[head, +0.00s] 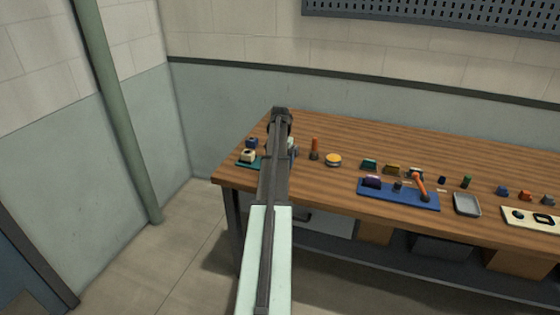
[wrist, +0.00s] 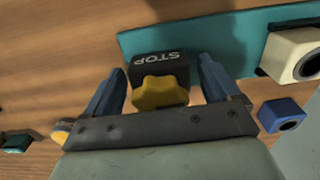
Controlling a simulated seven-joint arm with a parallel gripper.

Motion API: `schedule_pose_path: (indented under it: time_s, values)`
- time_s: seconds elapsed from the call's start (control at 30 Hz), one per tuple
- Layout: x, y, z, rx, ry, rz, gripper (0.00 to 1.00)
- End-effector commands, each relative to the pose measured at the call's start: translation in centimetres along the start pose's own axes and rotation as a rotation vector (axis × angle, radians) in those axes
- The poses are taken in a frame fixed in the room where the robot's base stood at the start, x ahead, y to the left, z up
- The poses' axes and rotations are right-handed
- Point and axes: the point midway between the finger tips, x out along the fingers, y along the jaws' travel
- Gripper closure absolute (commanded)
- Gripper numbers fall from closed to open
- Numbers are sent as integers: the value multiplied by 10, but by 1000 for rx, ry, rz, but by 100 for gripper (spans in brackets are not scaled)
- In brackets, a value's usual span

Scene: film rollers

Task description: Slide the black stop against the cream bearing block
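The black stop (wrist: 160,64), marked STOP, sits at the teal base (wrist: 218,40) in the wrist view, with a yellow lobed knob (wrist: 160,93) on its near side. The cream bearing block (wrist: 292,54) is to its right at the base's right end, with a clear gap of teal between them. It also shows in the head view (head: 247,156), left of my arm. My gripper (wrist: 162,68) is open, its two blue fingers either side of the stop and knob, with a small gap visible on each side. In the head view my arm hides the stop.
A blue block with a round hole (wrist: 282,115) lies near the cream block. Bare wooden table lies behind.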

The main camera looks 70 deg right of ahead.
Motion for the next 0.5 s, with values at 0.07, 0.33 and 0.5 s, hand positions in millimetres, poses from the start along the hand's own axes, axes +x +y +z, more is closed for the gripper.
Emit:
schedule_pose_path:
  time_s: [0.07,0.33,0.5]
  values:
    - [0,0,0,0,0,0,18]
    - [0,0,0,0,0,0,44]
    - [0,0,0,0,0,0,60]
